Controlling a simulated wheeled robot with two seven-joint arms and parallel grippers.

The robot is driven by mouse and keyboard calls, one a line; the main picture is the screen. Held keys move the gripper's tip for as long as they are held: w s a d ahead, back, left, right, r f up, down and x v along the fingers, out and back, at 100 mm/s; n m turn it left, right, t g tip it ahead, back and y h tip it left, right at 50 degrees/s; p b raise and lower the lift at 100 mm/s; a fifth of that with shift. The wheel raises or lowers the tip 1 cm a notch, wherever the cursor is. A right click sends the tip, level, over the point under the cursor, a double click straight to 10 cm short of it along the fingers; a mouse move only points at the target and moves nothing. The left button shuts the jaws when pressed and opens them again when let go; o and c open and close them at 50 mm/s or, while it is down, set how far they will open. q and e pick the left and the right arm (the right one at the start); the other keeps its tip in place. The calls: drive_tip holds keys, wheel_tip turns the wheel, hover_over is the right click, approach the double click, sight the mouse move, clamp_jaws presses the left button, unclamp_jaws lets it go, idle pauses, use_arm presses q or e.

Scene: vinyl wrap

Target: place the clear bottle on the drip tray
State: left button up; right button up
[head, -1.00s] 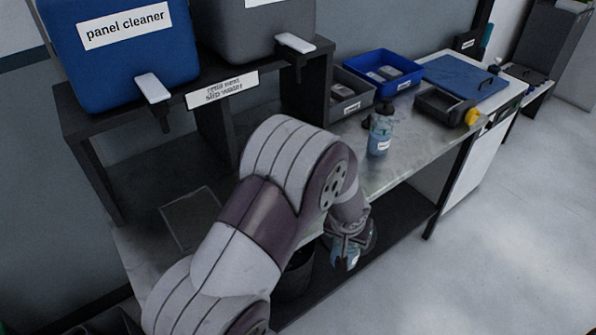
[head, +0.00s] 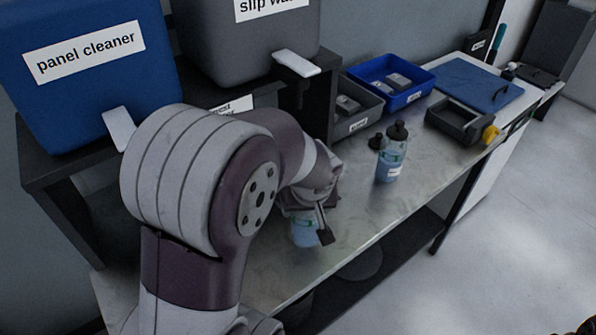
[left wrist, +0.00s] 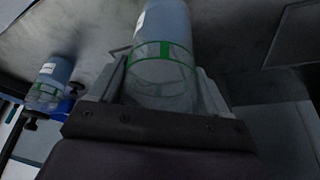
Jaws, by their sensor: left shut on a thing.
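My left gripper (head: 312,222) is shut on a clear bottle (head: 303,234) with bluish content, held over the near side of the bench top. In the left wrist view the bottle (left wrist: 163,70) lies between the two fingers, showing a green band and part of a white label. My arm and the gripper hide its upper part in the head view. A flat, thin-edged rectangle on the bench, possibly the drip tray (left wrist: 295,38), shows at the upper right of the left wrist view. In the head view my arm hides that area. My right gripper is not in view.
A second bottle (head: 389,160) with blue liquid and a black top stands on the bench (head: 352,225), right of my gripper. Behind are a grey bin (head: 355,122) and a blue bin (head: 405,98). A shelf holds the blue panel cleaner tank (head: 90,85) and a grey tank (head: 245,50).

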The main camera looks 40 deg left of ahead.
use_arm(q)
drive_tip(key=w+a+f+p, duration=0.3)
drive_tip(key=w+a, duration=0.8)
drive_tip(key=w, duration=0.1)
drive_tip(key=shift+w+a+f, duration=0.25)
drive_tip(key=shift+f, duration=0.15)
drive_tip(key=o, duration=1.1)
drive_tip(key=d+v, duration=0.1)
drive_tip(key=v, duration=1.1)
drive_tip(key=s+d+f+m+h, duration=0.1)
drive_tip(key=s+d+f+m, duration=0.1)
drive_tip(key=s+d, duration=0.3)
drive_tip(key=s+d+f+m+g+h, duration=0.1)
drive_tip(key=s+d+f+m, duration=0.1)
drive_tip(key=s+d, duration=0.3)
drive_tip(key=s+d+f+m+h, duration=0.1)
drive_tip(key=s+d+m, duration=0.3)
drive_tip(key=d, duration=0.4)
drive_tip(key=shift+s+d+f+m+g, duration=0.1)
drive_tip(key=shift+s+f+m+g, duration=0.25)
drive_tip(key=shift+s+f, duration=0.45)
